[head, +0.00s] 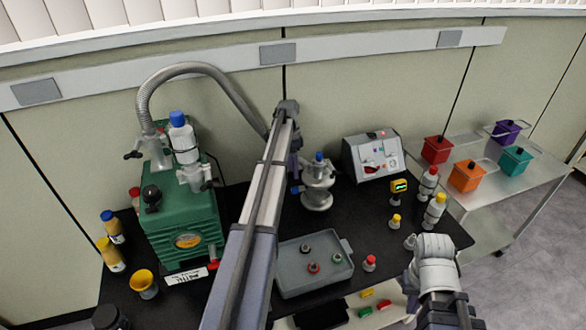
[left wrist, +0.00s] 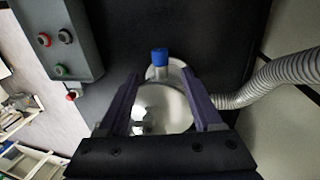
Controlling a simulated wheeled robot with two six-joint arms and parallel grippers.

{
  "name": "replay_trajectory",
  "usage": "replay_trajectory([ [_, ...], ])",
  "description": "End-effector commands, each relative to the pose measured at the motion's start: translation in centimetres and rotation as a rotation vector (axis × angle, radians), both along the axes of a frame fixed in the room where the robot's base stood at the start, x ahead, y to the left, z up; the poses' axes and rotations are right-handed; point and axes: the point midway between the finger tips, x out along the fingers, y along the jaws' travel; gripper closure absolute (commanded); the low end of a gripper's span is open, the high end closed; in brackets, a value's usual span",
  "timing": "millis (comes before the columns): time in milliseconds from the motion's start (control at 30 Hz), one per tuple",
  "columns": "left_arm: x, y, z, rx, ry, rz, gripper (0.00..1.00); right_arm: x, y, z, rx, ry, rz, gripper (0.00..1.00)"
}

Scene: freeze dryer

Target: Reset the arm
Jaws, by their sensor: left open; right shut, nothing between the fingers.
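My left arm reaches up across the middle of the head view, and my left gripper (head: 296,170) points down beside a silver vessel with a blue cap (head: 317,192). In the left wrist view, the left gripper (left wrist: 160,85) is open. Its two purple fingers lie on either side of the silver vessel (left wrist: 163,107) in that picture; whether they touch it, I cannot tell. My right gripper (head: 442,300) is at the lower right of the head view, shut and empty.
A green pump (head: 180,222) with a ribbed hose (head: 190,68) stands left of my arm. A grey tray (head: 315,284) holds several small stoppers. A control box (head: 372,157), bottles and capped pieces stand to the right. Colored baskets (head: 467,177) sit on a side cart.

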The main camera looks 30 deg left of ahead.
Motion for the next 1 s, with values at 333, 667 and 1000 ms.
replay_trajectory([
  [333, -0.7, -1.2, 0.0, 0.008, -0.002, 0.013, 0.33, 0.0, 0.0, 0.0, 0.0, 0.0, 0.0, 1.0],
  [667, -12.0, -17.8, -0.4, 0.135, -0.05, 0.339, 0.33, 0.0, 0.0, 0.0, 0.0, 0.0, 0.0, 1.0],
  [1000, -23.5, -27.6, -0.5, 0.179, -0.136, 0.667, 0.33, 0.0, 0.0, 0.0, 0.0, 0.0, 0.0, 1.0],
])
